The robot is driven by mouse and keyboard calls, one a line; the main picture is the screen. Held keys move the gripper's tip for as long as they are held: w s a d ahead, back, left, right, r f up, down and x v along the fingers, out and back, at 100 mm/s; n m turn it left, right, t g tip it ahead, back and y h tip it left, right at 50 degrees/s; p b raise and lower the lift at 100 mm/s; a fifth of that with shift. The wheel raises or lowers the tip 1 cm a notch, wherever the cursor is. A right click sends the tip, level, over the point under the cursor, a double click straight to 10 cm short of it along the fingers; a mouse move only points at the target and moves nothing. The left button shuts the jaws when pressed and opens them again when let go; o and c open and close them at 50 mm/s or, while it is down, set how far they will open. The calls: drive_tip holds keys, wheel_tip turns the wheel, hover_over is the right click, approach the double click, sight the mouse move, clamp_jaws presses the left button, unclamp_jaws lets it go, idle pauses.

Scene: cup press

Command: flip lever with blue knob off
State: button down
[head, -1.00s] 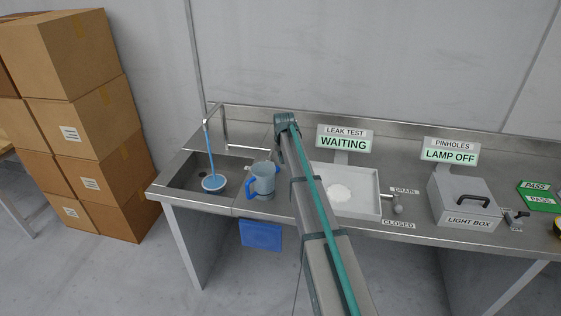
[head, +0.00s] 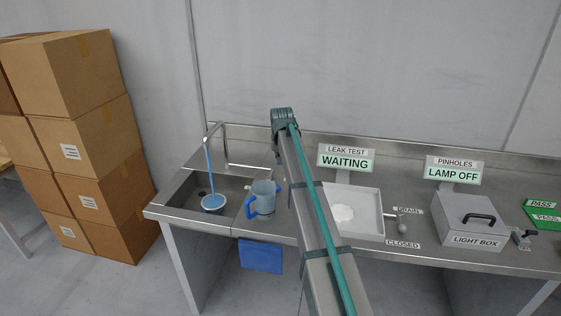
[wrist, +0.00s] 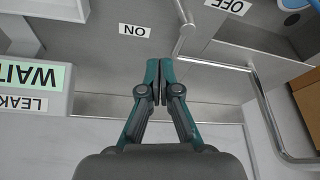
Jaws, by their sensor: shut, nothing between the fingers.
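My gripper (wrist: 154,88) is shut and empty in the wrist view, its fingertips together over the steel counter. The lever's ON label (wrist: 134,30) is just above the fingertips and its OFF label (wrist: 228,5) is at the top edge, both upside down. A thin metal rod (wrist: 185,30) stands between the labels, to the right of the fingertips and apart from them. In the head view my arm hides the gripper and lever area. Blue water (head: 208,170) runs from the faucet (head: 223,140).
A cup (head: 214,203) sits in the sink under the stream. A blue-handled jug (head: 263,198) stands beside the sink. The leak test sign (head: 346,157) reads WAITING, above a white tray (head: 368,228).

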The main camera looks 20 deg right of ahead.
drive_tip(key=d+f+m+g+y+p, duration=0.1)
drive_tip(key=d+m+g+y, duration=0.1)
drive_tip(key=m, duration=0.5)
drive_tip(key=s+d+f+m+g+y+p, duration=0.1)
drive_tip(key=d+m+y, duration=0.3)
drive_tip(key=m, duration=0.4)
drive_tip(key=shift+s+d+f+g+p, duration=0.2)
drive_tip(key=shift+s+f+g+p, duration=0.15)
drive_tip(key=shift+g, duration=0.35)
drive_tip(key=shift+w, duration=0.1)
drive_tip(key=shift+p+x, duration=1.6)
drive_tip(key=shift+x, duration=3.35)
